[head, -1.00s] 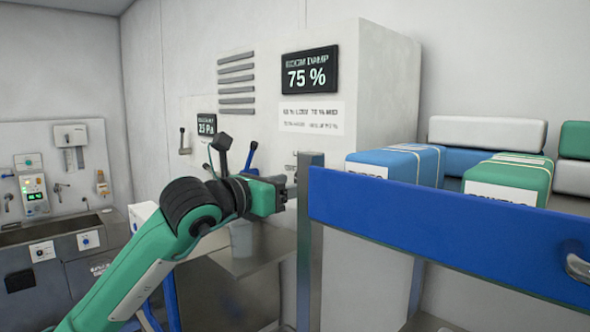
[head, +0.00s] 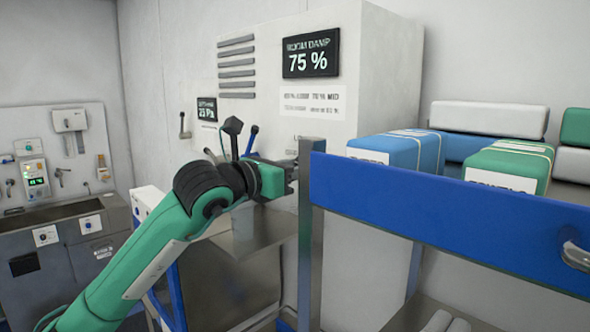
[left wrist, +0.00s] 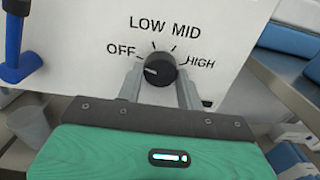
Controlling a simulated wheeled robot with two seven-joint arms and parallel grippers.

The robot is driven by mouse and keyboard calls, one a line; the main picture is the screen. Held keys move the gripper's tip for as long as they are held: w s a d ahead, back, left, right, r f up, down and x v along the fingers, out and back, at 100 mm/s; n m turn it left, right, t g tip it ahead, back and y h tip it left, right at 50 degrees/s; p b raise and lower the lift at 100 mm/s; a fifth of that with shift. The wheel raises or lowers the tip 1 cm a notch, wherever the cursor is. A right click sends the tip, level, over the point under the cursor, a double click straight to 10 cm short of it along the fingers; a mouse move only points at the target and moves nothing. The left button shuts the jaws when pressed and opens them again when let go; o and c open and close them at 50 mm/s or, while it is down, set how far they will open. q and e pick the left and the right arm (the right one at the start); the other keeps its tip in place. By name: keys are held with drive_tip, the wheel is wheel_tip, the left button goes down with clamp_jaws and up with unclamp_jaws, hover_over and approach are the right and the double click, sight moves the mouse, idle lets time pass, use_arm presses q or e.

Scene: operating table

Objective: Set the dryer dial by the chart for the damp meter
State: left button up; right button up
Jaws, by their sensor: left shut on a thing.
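The black round dial (left wrist: 160,69) sits on the white dryer panel in the left wrist view, with OFF, LOW, MID and HIGH printed around it. Its white mark points left, roughly toward OFF. My left gripper (left wrist: 160,76) has one finger on each side of the dial and is shut on it. In the head view my left gripper (head: 288,174) is at the cabinet face, and the dial is hidden there. The damp meter (head: 310,54) reads 75 %. The chart (head: 311,101) below it is small and blurred; LOW and 70 % are partly legible. My right gripper is out of view.
A blue-fronted shelf (head: 440,215) with a metal post (head: 311,235) stands close to the right of my left gripper. Wrapped blue and green packs lie on it. A blue-handled lever (left wrist: 14,45) is left of the dial. A steel ledge (head: 262,232) is below.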

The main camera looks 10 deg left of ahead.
use_arm(q)
drive_tip(key=m+b, duration=1.6)
drive_tip(key=m, duration=1.3)
drive_tip(key=shift+r+m, duration=0.15)
drive_tip(key=shift+m, duration=0.25)
idle(0.4)
drive_tip(key=o, duration=1)
